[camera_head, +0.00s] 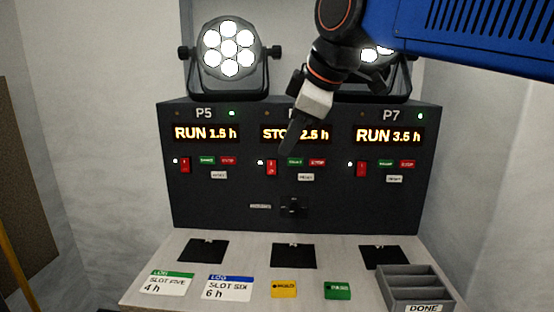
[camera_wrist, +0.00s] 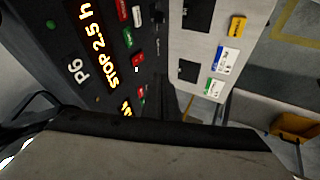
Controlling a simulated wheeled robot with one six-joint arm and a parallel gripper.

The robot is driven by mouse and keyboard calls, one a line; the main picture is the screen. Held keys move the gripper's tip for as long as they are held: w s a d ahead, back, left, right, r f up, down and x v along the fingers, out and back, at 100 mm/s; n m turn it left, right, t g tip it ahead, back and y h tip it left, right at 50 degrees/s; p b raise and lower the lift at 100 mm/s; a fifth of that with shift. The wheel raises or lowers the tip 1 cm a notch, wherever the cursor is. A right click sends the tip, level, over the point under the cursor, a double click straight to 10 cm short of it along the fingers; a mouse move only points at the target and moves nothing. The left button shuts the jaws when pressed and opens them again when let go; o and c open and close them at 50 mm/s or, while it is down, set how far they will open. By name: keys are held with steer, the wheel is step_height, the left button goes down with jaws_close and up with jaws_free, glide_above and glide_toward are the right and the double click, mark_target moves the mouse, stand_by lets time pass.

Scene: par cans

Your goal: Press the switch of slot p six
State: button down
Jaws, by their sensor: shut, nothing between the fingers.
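The slot P6 display (camera_head: 275,134) reads STOP with 2.5 h; my arm hides its label and part of the text in the head view. The P6 label and display (camera_wrist: 92,45) show in the wrist view. The red rocker switch of P6 (camera_head: 271,167) sits below the display, left of a green and a red button; it also shows in the wrist view (camera_wrist: 137,61). My gripper (camera_head: 288,149) is shut and empty, its tip in front of the panel, just above and right of the switch. Whether it touches the panel cannot be told.
P5 (camera_head: 205,134) and P7 (camera_head: 388,136) displays read RUN, each with its own red switch. A par can (camera_head: 230,50) stands above P5; another is partly hidden by my arm. Cards, tags and a grey DONE tray (camera_head: 420,292) lie on the shelf below.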

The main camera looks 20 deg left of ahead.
mark_target(271, 167)
steer(key=shift+r, duration=0.1)
steer(key=w+a+f, duration=0.5)
steer(key=w+f, duration=0.2)
steer(key=f, duration=0.2)
steer(key=shift+w+a, duration=0.15)
steer(key=shift+a, duration=0.05)
stand_by(0.3)
steer(key=shift+w, duration=0.15)
stand_by(0.4)
steer(key=shift+r, duration=0.1)
